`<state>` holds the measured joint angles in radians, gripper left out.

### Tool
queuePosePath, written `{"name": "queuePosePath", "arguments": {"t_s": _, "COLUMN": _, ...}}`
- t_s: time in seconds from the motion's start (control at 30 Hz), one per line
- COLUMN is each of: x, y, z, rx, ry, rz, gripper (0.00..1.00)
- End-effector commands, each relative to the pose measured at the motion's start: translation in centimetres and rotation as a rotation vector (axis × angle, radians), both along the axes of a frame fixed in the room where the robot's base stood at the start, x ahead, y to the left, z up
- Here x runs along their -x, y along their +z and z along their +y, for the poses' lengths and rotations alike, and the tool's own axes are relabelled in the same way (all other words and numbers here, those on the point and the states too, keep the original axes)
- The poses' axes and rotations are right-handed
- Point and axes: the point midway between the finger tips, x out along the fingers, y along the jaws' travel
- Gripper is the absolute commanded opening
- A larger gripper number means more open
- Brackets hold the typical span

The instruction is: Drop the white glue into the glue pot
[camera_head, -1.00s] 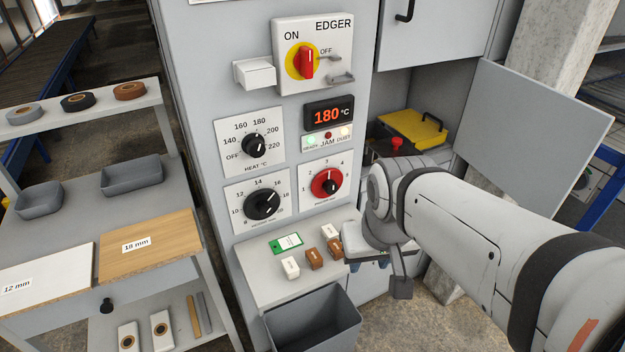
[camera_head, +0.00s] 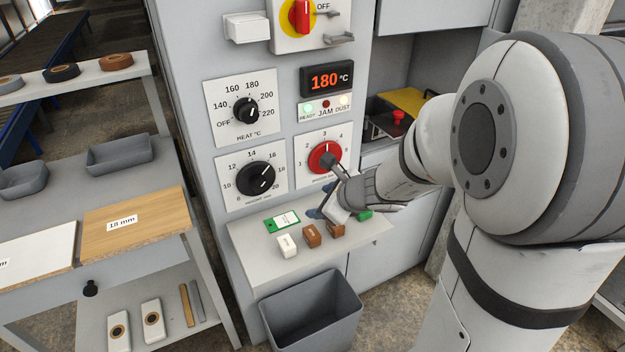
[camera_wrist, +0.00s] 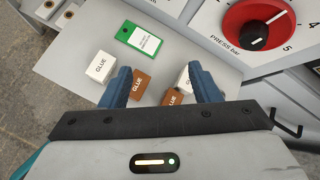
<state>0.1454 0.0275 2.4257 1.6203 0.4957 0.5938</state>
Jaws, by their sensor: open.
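A white glue block (camera_head: 287,245) sits at the front left of the machine's ledge; in the wrist view it (camera_wrist: 102,66) is labelled GLUE and lies just outside the left finger. A second white block (camera_wrist: 184,80) shows partly beside the right finger and is hidden in the head view. Two brown glue blocks (camera_head: 311,235) (camera_head: 335,230) sit on the ledge; one brown block (camera_wrist: 140,85) shows between the fingers in the wrist view. My gripper (camera_wrist: 159,72) is open and empty, with blue fingers pointing at the ledge. I cannot identify the glue pot for certain.
A green-edged card (camera_head: 282,222) lies on the ledge (camera_head: 262,262). A grey bin (camera_head: 310,310) stands below it. The red pressure dial (camera_head: 324,158) is close above my gripper. A red knob (camera_head: 398,116) and yellow lid (camera_head: 405,99) show in the recess.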

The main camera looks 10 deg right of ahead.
Motion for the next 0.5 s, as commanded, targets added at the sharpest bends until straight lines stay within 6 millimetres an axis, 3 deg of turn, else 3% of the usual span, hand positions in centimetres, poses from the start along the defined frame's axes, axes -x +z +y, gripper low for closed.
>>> {"name": "queuePosePath", "arguments": {"t_s": 0.03, "x": -0.9, "y": -2.0, "z": -1.0, "rx": -0.062, "ry": -0.114, "rz": 0.038, "gripper": 0.56}}
{"name": "queuePosePath", "arguments": {"t_s": 0.2, "x": -2.5, "y": -5.0, "z": -3.6, "rx": -0.216, "ry": -0.397, "rz": 0.122, "gripper": 0.56}}
{"name": "queuePosePath", "arguments": {"t_s": 0.5, "x": -4.2, "y": -7.5, "z": -4.3, "rx": -0.277, "ry": -0.512, "rz": 0.155, "gripper": 0.56}}
